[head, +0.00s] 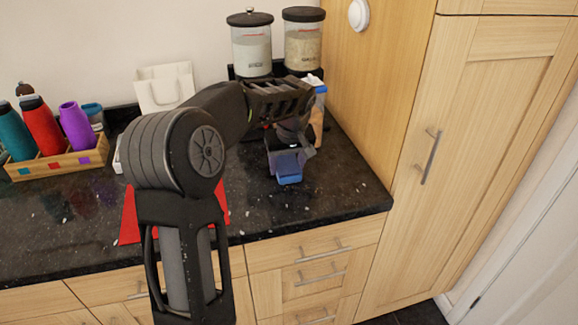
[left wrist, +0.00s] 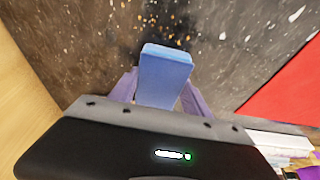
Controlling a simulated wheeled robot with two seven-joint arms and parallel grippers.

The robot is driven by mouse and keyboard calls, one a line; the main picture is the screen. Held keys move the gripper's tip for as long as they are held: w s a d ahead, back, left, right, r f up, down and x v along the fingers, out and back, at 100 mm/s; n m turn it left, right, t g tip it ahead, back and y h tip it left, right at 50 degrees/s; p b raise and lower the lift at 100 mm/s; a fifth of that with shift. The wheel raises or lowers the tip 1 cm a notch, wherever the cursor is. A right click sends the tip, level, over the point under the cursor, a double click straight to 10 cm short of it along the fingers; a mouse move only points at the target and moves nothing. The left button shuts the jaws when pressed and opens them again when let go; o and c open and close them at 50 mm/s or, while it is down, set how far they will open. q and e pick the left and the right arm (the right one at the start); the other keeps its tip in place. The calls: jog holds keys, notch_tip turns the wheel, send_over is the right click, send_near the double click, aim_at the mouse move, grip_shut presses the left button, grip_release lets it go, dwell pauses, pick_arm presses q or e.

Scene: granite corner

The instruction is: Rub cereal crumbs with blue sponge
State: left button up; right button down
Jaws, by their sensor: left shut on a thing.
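My left gripper (head: 288,160) reaches over the dark counter and is shut on a blue sponge (head: 288,174). In the left wrist view the sponge (left wrist: 164,72) sits between the two fingers of the left gripper (left wrist: 162,88), its far end pointing at the counter. Whether the sponge touches the counter is hard to tell. Small tan cereal crumbs (left wrist: 150,17) lie on the counter just beyond the sponge's end in the left wrist view. In the head view the crumbs are too small to make out clearly. My right gripper is not in view.
Two black-lidded canisters (head: 251,48) stand behind my left arm. A bottle wooden rack (head: 60,163) holds coloured bottles at the left. A white bag (head: 164,88) stands by the wall. A red sheet (head: 131,218) lies behind my arm. A tall wooden cabinet (head: 480,130) bounds the right side.

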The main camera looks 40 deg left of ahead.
pick_arm(q)
jog(key=shift+w+a+f, duration=0.1)
jog(key=shift+w+a, duration=0.3)
jog(key=shift+a, duration=0.3)
jog(key=shift+d, duration=0.1)
jog(key=shift+s+d+b, duration=0.4)
jog(key=shift+d, duration=0.1)
jog(key=shift+s+d+b, duration=0.55)
jog(key=shift+s+d, duration=0.05)
jog(key=shift+d, duration=0.3)
jog(key=shift+s+d, duration=0.1)
jog(key=shift+d, duration=0.05)
